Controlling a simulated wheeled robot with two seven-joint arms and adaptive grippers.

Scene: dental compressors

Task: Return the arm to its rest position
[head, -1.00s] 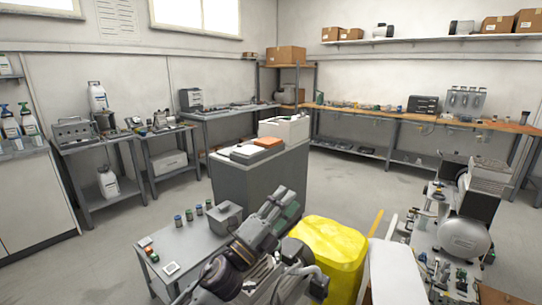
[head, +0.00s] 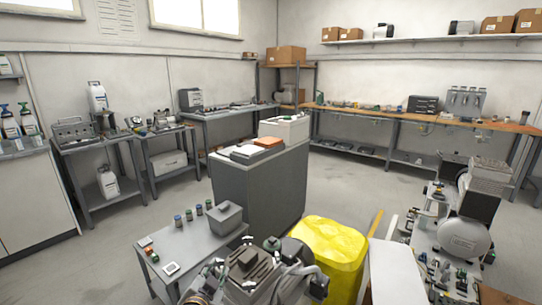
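Only a small dark, rounded part that looks like my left gripper or wrist (head: 197,297) shows at the bottom edge, left of centre. Its fingers cannot be made out, so its opening is hidden from me. It is low in front of the grey side table, beside a grey compressor unit (head: 250,268) with a ribbed top and pipes. I see nothing held. My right gripper and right arm are not in view.
A grey side table (head: 190,248) bears a grey box (head: 225,218), several small jars and coloured buttons. A yellow bin (head: 330,250) stands right of the compressor unit. Behind is a grey cabinet (head: 258,190). A parts-covered bench (head: 428,265) is at right. Open floor lies at left.

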